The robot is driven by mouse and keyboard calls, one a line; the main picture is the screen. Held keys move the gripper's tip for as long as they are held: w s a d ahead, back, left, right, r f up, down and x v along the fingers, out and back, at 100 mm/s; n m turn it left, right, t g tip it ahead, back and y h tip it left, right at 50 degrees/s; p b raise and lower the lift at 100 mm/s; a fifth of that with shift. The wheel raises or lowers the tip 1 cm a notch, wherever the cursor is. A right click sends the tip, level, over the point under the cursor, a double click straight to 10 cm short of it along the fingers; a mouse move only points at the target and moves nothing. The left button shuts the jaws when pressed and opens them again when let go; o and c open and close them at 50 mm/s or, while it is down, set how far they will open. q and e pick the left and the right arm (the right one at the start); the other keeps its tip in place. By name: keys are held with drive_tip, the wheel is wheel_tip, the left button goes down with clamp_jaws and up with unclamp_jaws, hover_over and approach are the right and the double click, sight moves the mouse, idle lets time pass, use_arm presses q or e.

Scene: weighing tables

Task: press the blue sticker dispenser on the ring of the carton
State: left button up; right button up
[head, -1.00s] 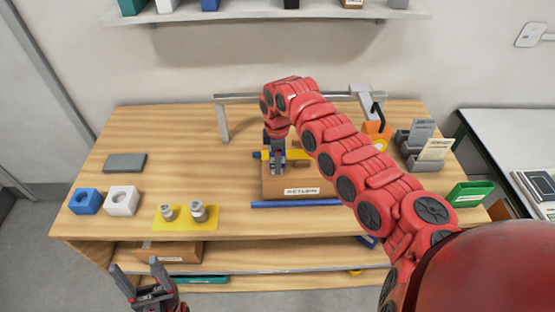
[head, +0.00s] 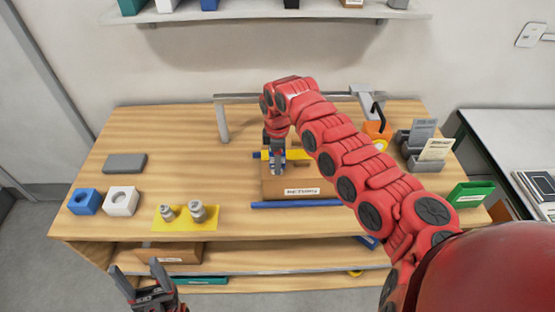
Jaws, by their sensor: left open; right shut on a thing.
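The brown carton (head: 290,188) sits at the middle of the wooden table, with a white label on its front face. My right gripper (head: 277,168) reaches down over the carton's left part. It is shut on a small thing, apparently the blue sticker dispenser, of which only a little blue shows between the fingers. The fingers and arm hide the ring and any contact with it. A yellow piece (head: 297,156) lies behind the fingers at the carton's top. My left gripper (head: 142,276) is open and empty, low at the left, in front of the table.
A blue block (head: 84,202) and a white block (head: 121,202), each with a round hollow, stand at the left. Metal weights stand on a yellow mat (head: 185,225). A blue bar (head: 296,204) lies before the carton. An orange device (head: 376,132) stands at the back right.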

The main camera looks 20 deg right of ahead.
drive_tip(key=shift+f+b, duration=0.3)
drive_tip(key=shift+f, duration=0.2)
idle(0.5)
drive_tip(key=shift+f, duration=0.1)
idle(1.1)
drive_tip(key=shift+r, duration=3.55)
